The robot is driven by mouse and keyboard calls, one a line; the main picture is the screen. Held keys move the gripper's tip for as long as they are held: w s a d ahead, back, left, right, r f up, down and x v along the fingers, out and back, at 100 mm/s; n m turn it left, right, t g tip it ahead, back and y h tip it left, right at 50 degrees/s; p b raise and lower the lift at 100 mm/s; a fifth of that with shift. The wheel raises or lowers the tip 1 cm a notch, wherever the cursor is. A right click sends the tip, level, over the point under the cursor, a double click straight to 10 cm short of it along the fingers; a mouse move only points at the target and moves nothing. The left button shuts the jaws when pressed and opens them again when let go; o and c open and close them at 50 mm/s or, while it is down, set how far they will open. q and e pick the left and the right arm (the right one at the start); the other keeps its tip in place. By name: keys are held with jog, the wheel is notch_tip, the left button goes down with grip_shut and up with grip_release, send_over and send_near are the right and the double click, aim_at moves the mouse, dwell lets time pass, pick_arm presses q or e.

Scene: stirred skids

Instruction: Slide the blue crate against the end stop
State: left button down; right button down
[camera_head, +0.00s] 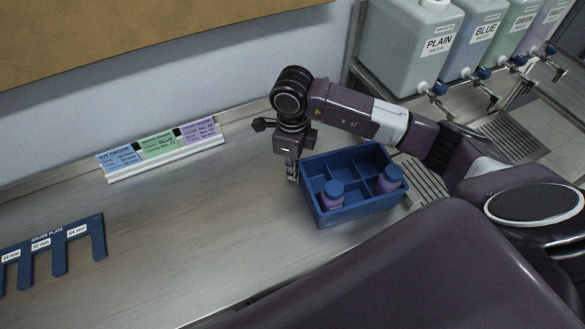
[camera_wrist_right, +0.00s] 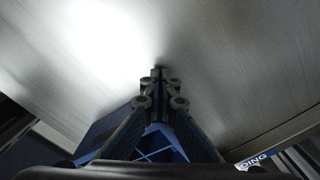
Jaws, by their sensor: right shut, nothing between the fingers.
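The blue crate (camera_head: 357,211) stands on the metal bench, divided into several compartments. My right gripper (camera_head: 291,178) is shut and empty, pointing down close beside the crate's left side. I cannot tell whether it touches the crate. In the right wrist view the closed fingers (camera_wrist_right: 159,75) point at the bench, with part of the crate (camera_wrist_right: 158,146) behind them. I cannot make out the end stop. My left gripper is not in view.
A blue gauge plate (camera_head: 51,246) lies at the left. A card holder (camera_head: 165,165) with order cards stands along the back wall. Labelled water tanks with taps (camera_head: 413,45) stand at the upper right, near a drain grate (camera_head: 424,181). The bench between plate and crate is clear.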

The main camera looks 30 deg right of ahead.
jog(key=shift+s+d+f+b, duration=0.1)
jog(key=shift+s+d+b, duration=0.4)
jog(key=shift+s+d, duration=0.25)
jog(key=shift+r, duration=0.5)
notch_tip(320, 180, up, 11)
jog(key=shift+r, duration=0.15)
